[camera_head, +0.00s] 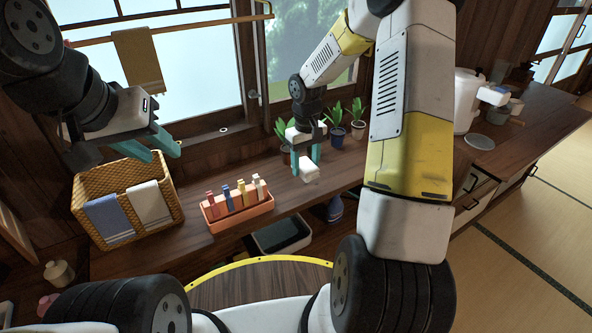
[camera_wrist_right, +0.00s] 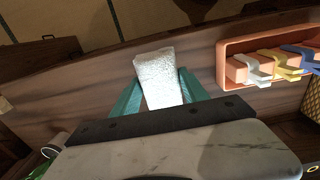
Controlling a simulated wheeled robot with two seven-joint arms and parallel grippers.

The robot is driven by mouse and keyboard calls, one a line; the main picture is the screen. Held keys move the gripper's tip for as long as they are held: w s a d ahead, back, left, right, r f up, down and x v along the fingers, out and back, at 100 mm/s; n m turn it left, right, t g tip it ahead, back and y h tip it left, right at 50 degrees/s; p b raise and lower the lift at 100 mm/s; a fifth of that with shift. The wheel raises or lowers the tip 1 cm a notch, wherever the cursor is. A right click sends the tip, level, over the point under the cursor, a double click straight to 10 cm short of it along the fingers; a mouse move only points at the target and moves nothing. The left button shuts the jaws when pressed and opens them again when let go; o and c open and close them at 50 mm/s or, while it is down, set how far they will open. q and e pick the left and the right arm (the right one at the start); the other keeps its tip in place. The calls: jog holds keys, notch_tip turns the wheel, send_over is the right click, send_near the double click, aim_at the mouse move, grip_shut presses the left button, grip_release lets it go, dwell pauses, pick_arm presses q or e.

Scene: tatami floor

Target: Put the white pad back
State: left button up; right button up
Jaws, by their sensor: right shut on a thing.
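The white pad (camera_head: 310,173) is a small pale block between the teal fingers of my right gripper (camera_head: 306,160), above the wooden counter. In the right wrist view, the white pad (camera_wrist_right: 160,78) sticks out between the fingers of that gripper (camera_wrist_right: 157,90), which is shut on it. An orange tray (camera_head: 238,219) on the counter holds several upright pieces with coloured tops. The orange tray (camera_wrist_right: 226,77) also shows in the wrist view, right of the pad and apart from it. My left gripper (camera_head: 164,151) is open and empty above a wicker basket.
The wicker basket (camera_head: 87,182) with blue and white towels stands left of the orange tray. Potted plants (camera_head: 337,134) stand behind my right gripper. A dark bin (camera_head: 281,235) sits below the counter edge. Counter (camera_head: 290,198) between tray and pad is clear.

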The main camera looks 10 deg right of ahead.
aim_at(305, 191)
notch_tip(305, 191, down, 8)
jog(key=shift+r, duration=0.25)
jog(key=o, duration=1.2)
jog(key=shift+c, duration=0.2)
